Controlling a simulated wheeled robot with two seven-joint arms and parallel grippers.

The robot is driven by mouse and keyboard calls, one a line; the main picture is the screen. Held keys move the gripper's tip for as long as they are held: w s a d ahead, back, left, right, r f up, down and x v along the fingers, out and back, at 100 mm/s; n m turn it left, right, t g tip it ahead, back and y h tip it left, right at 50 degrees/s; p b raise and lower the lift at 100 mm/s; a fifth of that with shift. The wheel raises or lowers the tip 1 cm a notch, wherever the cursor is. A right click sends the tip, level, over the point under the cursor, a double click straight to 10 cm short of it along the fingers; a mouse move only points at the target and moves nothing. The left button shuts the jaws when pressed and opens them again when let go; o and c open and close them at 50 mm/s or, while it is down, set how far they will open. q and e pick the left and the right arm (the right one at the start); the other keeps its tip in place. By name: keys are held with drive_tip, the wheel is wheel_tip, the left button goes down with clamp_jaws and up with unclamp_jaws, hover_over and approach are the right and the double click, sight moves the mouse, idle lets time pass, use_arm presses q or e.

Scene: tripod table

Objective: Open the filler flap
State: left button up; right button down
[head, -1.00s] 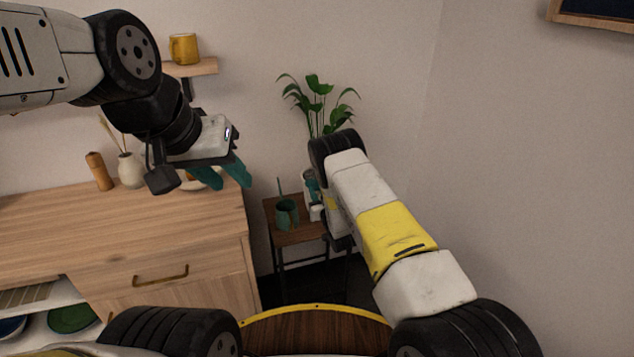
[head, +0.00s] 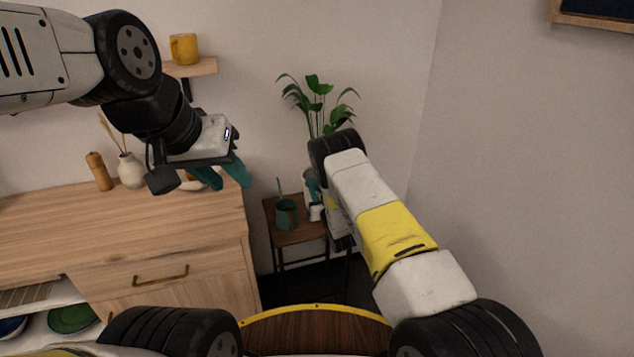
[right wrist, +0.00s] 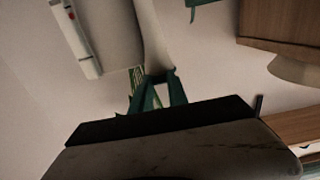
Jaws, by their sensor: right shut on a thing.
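I cannot make out a filler flap for certain. My right gripper (right wrist: 157,82) has teal fingers closed at the lower end of a pale, narrow piece (right wrist: 154,45) in the right wrist view. A larger pale grey body (right wrist: 110,35) is beside that piece. In the head view my right arm hides most of this gripper, which is at the small side table; a small white thing (head: 316,213) shows there. My left gripper (head: 222,178) hangs above the right end of the wooden cabinet, its teal fingers apart and nothing seen between them.
A green mug (head: 287,213) with a stick in it stands on the small dark side table (head: 300,236). A leafy plant (head: 318,105) is behind. The wooden cabinet (head: 130,235) carries a vase (head: 131,170) and a brown mill (head: 99,171).

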drive_tip(key=shift+w+r, duration=0.1)
drive_tip(key=shift+r, duration=0.2)
idle(0.4)
